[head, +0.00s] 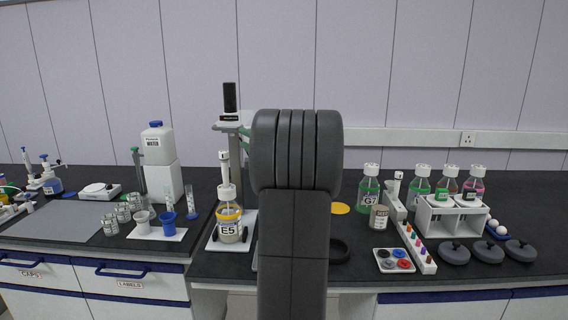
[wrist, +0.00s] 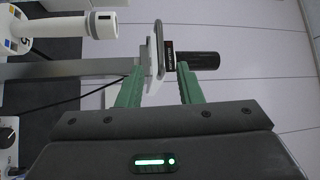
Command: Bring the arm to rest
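My arm (head: 292,210) stands upright in the middle of the head view and hides most of my gripper there. A bit of a green finger shows beside the arm, near the stand. In the wrist view, my gripper (wrist: 160,78) has its two green fingers apart, with nothing clearly held between them. The light top plate (wrist: 155,62) of a stand with a black cylinder (wrist: 198,61) appears beyond the fingertips. I cannot tell how close they are to it. The stand's black cylinder also shows in the head view (head: 230,98), left of my arm.
Bottle E5 (head: 230,224) stands on a white base just left of my arm. A grey mat (head: 62,222) lies far left. The space above the bench's right side is open.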

